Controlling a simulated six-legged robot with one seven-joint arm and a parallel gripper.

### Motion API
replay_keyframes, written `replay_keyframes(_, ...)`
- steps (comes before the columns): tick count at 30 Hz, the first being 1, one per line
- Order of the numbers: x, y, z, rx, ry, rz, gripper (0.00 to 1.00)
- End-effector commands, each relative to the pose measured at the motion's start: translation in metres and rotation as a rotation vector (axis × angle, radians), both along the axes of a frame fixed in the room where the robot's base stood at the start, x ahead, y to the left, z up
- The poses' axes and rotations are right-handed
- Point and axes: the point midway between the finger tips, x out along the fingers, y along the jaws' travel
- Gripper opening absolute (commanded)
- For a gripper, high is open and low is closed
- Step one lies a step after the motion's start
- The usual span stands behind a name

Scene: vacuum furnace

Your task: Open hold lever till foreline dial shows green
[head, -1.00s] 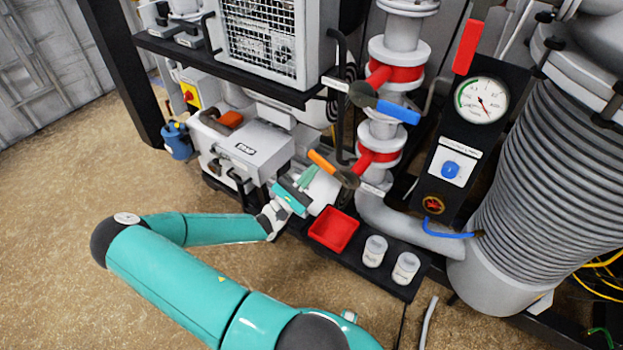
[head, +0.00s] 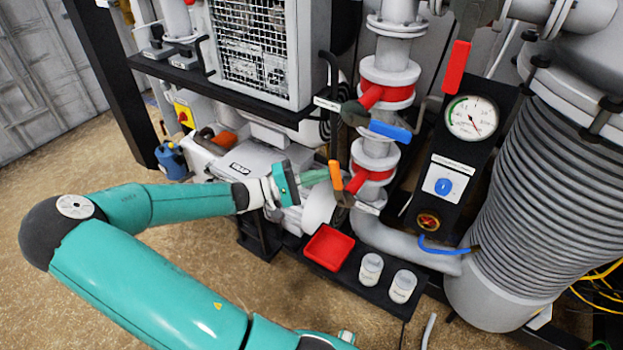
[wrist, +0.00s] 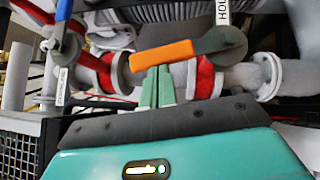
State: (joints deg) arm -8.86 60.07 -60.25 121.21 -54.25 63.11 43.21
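The hold lever has an orange handle (head: 336,175) on a dark lever body at the lower valve of the pipe column. The handle stands nearly upright in the head view and shows crosswise in the wrist view (wrist: 163,55). A label partly reading "HOL" (wrist: 222,12) hangs above it. My gripper (head: 325,176) is at the handle's left side. Its green fingers (wrist: 156,80) are close together, with tips against the handle's edge; nothing shows between them. The foreline dial (head: 471,117) has a green band at its left; its needle points to lower right, outside the green.
A blue-handled lever (head: 390,131) sits on the valve above, and a red handle (head: 457,66) is near the dial. A red tray (head: 328,248) and two white jars (head: 371,268) stand below. A ribbed grey bellows (head: 535,200) fills the right.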

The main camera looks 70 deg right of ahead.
Motion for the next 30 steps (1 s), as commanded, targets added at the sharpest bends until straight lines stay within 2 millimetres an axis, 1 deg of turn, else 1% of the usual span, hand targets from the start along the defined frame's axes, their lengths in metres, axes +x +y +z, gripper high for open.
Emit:
replay_keyframes(6, -0.013, 0.002, 0.009, -0.023, -0.15, 0.0, 0.0)
replay_keyframes(12, -0.02, 0.003, 0.012, -0.037, -0.232, 0.001, 0.0)
replay_keyframes(18, -0.023, 0.004, 0.013, -0.041, -0.265, 0.0, 0.0)
replay_keyframes(30, -0.024, 0.004, 0.014, -0.043, -0.268, -0.002, 0.0)
